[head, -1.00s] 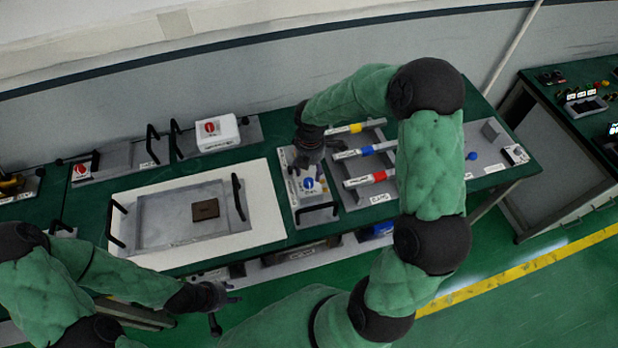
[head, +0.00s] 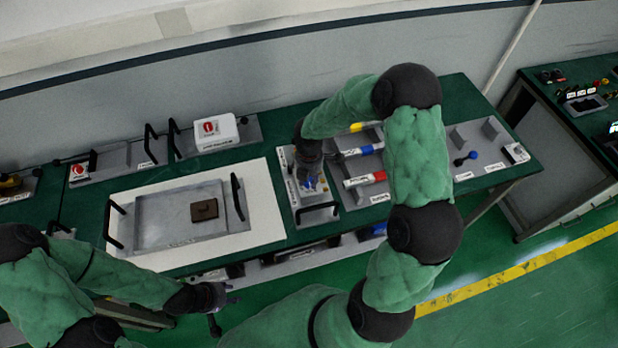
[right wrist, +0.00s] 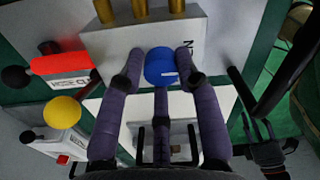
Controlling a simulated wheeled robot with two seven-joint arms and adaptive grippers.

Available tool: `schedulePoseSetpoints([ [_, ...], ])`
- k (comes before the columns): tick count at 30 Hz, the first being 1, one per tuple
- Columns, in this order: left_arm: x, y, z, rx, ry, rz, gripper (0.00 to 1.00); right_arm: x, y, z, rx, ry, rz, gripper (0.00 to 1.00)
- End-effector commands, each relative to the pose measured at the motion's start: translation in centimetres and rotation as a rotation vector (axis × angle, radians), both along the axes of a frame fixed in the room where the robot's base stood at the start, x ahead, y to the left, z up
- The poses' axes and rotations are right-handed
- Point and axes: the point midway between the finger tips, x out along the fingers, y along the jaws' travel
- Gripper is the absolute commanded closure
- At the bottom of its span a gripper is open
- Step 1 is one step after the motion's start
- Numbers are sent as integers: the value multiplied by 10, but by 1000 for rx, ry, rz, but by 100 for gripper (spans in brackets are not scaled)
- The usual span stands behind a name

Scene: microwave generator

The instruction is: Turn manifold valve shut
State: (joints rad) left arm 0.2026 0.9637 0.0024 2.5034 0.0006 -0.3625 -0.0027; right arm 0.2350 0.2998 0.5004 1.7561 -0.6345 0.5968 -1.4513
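The valve is a blue knob (head: 312,185) on a light grey panel (head: 303,217) in the middle of the bench. In the head view my right gripper (head: 309,172) is right above it and hides part of it. In the right wrist view the blue knob (right wrist: 160,67) lies between the fingertips of my right gripper (right wrist: 159,65). The outer fingers stand on either side of it and the middle finger points at it. The fingers look spread; contact is not clear. My left gripper (head: 222,301) is low at the bench's front edge, empty, with fingers apart.
A black handle (head: 318,208) stands at the panel's front edge. To the left is a grey tray (head: 165,225) with black handles on a white board. A white box with a red knob (head: 215,132) stands behind.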

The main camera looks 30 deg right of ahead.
Motion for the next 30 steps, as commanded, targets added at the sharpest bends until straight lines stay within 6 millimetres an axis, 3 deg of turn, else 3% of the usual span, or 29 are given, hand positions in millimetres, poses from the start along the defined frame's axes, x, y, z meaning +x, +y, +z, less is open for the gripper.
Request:
schedulePoseSetpoints([
  [20,0,0,-4,0,0,0,60,0,-1,0,-1,0,-62,100],
  [30,0,0,-13,0,0,0,60,0,-1,-1,-1,-2,-221,100],
])
